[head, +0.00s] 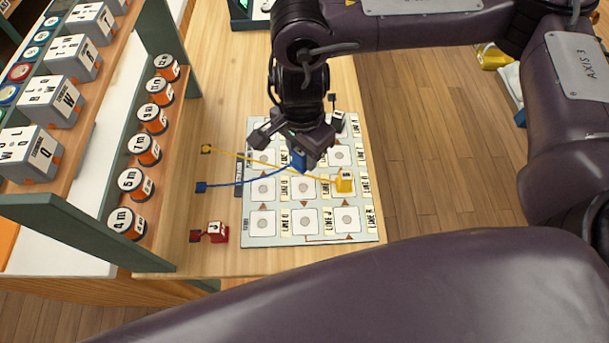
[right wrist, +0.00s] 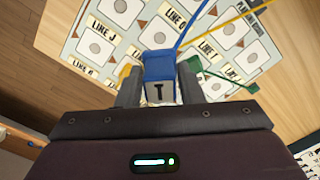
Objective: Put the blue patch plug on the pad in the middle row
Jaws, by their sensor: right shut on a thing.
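The blue patch plug (right wrist: 160,66) is between the fingers of my right gripper (right wrist: 161,92), its grey end marked T facing the camera. In the head view the right gripper (head: 296,148) hangs over the upper middle of the pad board (head: 262,239), and a bit of the blue plug (head: 299,160) shows beneath it. A blue cord (head: 245,184) runs from the plug to a blue anchor (head: 201,187) on the table left of the board. The gripper hides some pads. Whether the plug touches the board cannot be told. My left gripper is not in view.
A yellow plug (head: 345,181) sits on the board's right side, its cord (head: 260,164) crossing the pads. A dark plug (head: 337,121) is at the upper right; a green plug (right wrist: 193,65) shows in the wrist view. A red plug (head: 215,232) lies left of the board, near the shelves.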

